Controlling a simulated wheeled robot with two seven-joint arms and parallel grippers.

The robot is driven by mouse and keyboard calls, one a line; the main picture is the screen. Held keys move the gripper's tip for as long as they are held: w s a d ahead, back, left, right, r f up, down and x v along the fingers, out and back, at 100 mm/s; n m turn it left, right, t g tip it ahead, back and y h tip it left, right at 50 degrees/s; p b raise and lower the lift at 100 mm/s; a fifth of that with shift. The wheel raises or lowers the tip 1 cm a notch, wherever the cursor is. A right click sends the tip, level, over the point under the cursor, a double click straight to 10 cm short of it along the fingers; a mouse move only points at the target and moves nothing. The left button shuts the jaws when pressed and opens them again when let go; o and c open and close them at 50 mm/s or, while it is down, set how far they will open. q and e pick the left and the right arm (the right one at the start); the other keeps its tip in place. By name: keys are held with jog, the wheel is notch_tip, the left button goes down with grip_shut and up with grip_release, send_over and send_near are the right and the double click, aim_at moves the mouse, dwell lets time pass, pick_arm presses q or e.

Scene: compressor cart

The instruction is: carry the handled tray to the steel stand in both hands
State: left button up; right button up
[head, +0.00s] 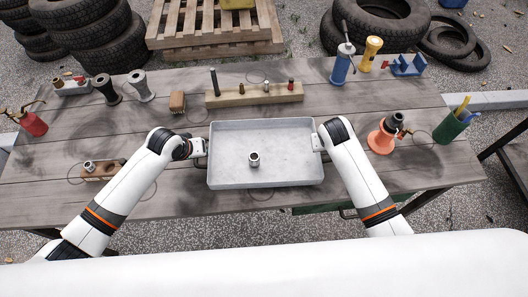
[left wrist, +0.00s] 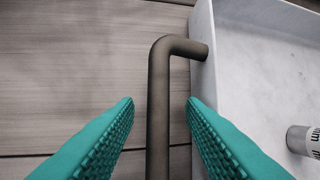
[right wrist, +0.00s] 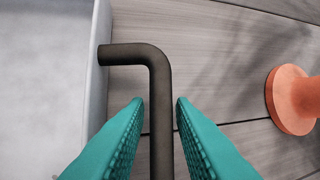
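The handled tray (head: 230,171) is a shallow grey metal tray on the wooden table, with a small metal socket (head: 254,159) standing in it. My left gripper (head: 200,147) is at the tray's left handle. In the left wrist view the dark bar handle (left wrist: 158,110) runs between the teal fingers (left wrist: 160,105), with gaps on both sides. My right gripper (head: 318,142) is at the right handle. In the right wrist view that handle (right wrist: 160,110) lies between the open fingers (right wrist: 160,105), close to the right one. I cannot make out the steel stand for certain.
An orange-based tool (head: 382,138) stands right of my right gripper, with a green cup (head: 450,127) beyond it. A wooden block with pegs (head: 254,95) is behind the tray. A small wooden block (head: 103,170) lies left. A dark frame (head: 505,150) shows at the right edge.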

pick_arm(q)
jog(key=c, duration=0.6)
pick_arm(e)
grip_shut()
pick_arm(q)
grip_shut()
jog(key=shift+r, duration=0.2)
pick_arm(e)
jog(key=shift+r, duration=0.2)
